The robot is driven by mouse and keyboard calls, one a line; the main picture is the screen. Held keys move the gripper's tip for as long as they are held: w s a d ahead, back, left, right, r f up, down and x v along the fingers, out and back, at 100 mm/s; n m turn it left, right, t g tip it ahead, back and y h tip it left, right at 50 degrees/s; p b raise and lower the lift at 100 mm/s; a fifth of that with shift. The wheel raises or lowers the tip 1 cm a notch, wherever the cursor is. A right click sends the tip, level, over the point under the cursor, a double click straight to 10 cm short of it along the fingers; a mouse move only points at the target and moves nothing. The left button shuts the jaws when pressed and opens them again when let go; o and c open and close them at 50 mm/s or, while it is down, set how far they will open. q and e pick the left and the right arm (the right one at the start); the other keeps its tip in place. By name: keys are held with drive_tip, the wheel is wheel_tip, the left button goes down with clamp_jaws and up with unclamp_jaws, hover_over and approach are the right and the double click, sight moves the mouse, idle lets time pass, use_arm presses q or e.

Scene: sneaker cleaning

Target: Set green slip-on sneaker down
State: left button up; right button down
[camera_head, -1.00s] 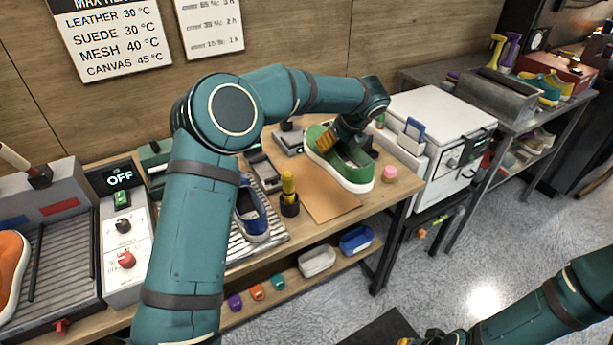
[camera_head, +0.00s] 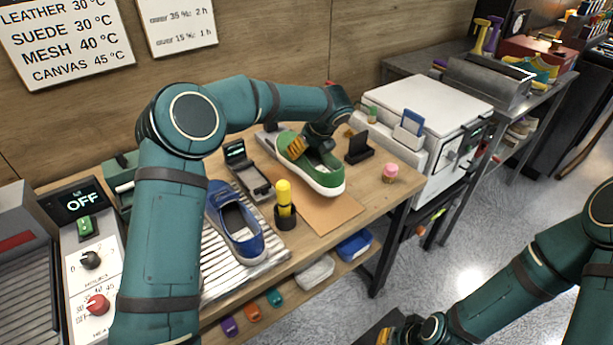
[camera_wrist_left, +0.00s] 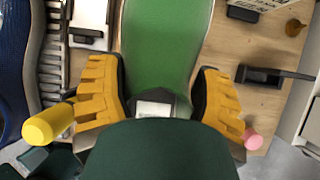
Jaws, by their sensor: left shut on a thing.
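The green slip-on sneaker (camera_head: 322,180) has a white sole and is at the tan mat (camera_head: 332,214) on the wooden bench, its toe toward the front. I cannot tell whether its sole touches the mat. My left gripper (camera_head: 310,144) is shut on the sneaker, at its opening. In the left wrist view, the yellow fingers of the left gripper (camera_wrist_left: 165,88) stand on either side of the green upper (camera_wrist_left: 165,38); the contact is partly hidden by the gripper body. My right gripper (camera_head: 390,338) shows only partly at the bottom edge; its jaws are not clear.
A blue sneaker (camera_head: 236,222) lies on a ribbed metal tray (camera_head: 270,257) left of the mat. A yellow bottle (camera_head: 284,196) in a black holder, a black stand (camera_head: 359,147) and a pink-topped jar (camera_head: 390,173) stand close by. A white machine (camera_head: 425,108) is at right.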

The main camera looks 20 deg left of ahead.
use_arm(q)
wheel_tip(320, 180, down, 8)
drive_tip(key=shift+r+b, duration=0.2)
drive_tip(key=shift+b, duration=0.65)
drive_tip(key=o, duration=1.3)
drive_tip(key=shift+r, duration=0.1)
drive_tip(key=p+v, duration=0.2)
drive_tip(key=v, duration=1)
